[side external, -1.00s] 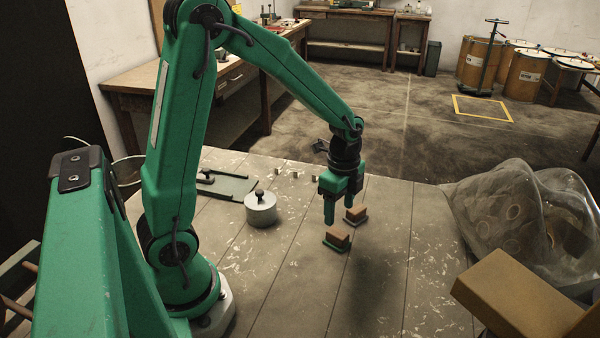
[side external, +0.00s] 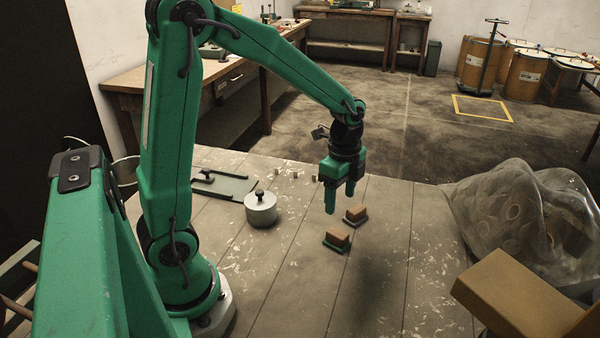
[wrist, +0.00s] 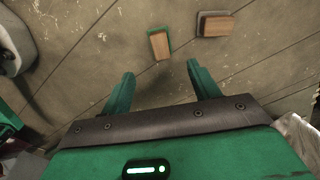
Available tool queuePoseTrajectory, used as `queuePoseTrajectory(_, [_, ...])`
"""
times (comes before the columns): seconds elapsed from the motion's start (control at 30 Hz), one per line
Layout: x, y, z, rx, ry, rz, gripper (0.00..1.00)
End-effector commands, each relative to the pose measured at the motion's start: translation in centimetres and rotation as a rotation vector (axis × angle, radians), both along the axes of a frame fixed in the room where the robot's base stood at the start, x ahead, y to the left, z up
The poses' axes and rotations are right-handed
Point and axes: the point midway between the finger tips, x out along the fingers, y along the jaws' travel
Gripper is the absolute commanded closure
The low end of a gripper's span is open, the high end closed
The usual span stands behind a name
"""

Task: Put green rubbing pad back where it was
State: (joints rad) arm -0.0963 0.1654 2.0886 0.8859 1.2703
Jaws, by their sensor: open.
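The green rubbing pad (side external: 337,238), a brown block on a green base, lies on the pale plank table. In the wrist view it (wrist: 160,44) sits just beyond the gap between my fingertips. A second pad (side external: 356,214) with a brown block and a grey base lies a little behind and to the right of it, also in the wrist view (wrist: 215,24). My gripper (side external: 340,202) is open, empty and pointing down above the table, apart from both pads. Its two green fingers (wrist: 160,72) stand apart in the wrist view.
A grey round lidded pot (side external: 260,208) with a dark knob stands left of the pads. A flat dark green frame (side external: 228,186) lies behind it. Small metal pieces (side external: 296,175) sit at the back edge. Clear plastic sheeting (side external: 520,220) bulges at the right. The table's front middle is clear.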

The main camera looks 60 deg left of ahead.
Motion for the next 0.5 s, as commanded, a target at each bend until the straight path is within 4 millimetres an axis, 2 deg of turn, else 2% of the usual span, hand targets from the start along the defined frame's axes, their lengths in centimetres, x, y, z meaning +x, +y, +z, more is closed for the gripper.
queuePoseTrajectory(0.27, [-1.1,-0.5,2.2,0.001,-0.05,0.108,0.39])
queuePoseTrajectory(0.5, [-3.6,-1.3,5.8,-0.016,-0.15,0.336,0.39])
